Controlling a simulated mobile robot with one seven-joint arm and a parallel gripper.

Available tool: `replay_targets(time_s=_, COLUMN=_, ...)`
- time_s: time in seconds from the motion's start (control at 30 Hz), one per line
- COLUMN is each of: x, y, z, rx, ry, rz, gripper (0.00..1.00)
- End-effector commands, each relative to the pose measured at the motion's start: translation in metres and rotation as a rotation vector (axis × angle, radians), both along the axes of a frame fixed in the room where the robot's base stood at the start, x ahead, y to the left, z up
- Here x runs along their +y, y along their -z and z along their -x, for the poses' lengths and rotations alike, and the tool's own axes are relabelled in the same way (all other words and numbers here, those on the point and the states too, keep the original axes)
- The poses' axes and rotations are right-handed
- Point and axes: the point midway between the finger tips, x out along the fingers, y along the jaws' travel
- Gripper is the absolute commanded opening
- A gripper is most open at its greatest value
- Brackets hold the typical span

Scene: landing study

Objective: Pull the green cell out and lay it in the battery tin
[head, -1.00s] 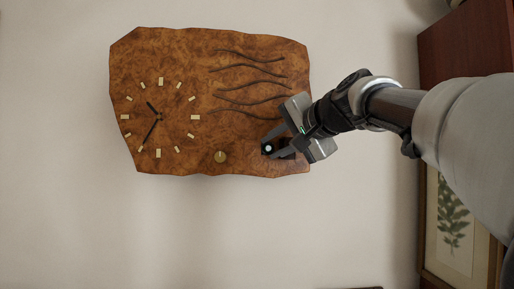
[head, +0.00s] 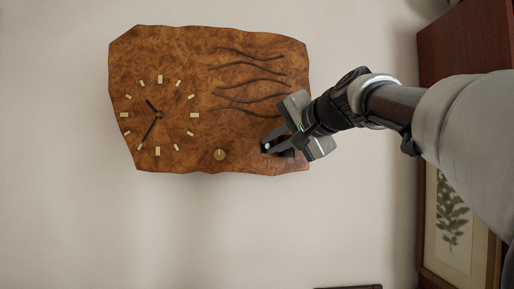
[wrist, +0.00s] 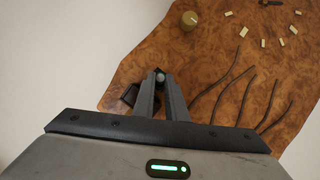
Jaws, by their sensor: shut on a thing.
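The wooden wall clock (head: 180,58) hangs on the pale wall. My gripper (head: 272,148) is at the clock's lower right corner. In the wrist view, my gripper (wrist: 160,79) has its fingertips shut on a small cell (wrist: 160,77), of which only a pale round end shows. The same pale end of the cell (head: 267,147) shows at the fingertips in the head view. Its green side is hidden by the fingers, and I cannot tell how far it sits in the clock. A dark recess (wrist: 130,94) lies beside the fingers. The battery tin is not in view.
A brass knob (head: 219,155) sits left of my gripper, and raised dark wavy strips (head: 250,88) run above it. A dark ledge edge (head: 348,287) shows at the bottom. A framed leaf picture (head: 451,215) and wooden furniture (head: 465,45) stand at right. The wall below the clock is bare.

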Motion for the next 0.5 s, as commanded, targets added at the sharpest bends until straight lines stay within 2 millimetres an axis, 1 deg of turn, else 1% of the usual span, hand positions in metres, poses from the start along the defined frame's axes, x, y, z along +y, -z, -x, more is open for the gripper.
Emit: replay_targets(time_s=0.5, x=0.0, y=0.001, z=0.026, rx=-0.001, ry=0.0, rz=-0.001, gripper=0.0)
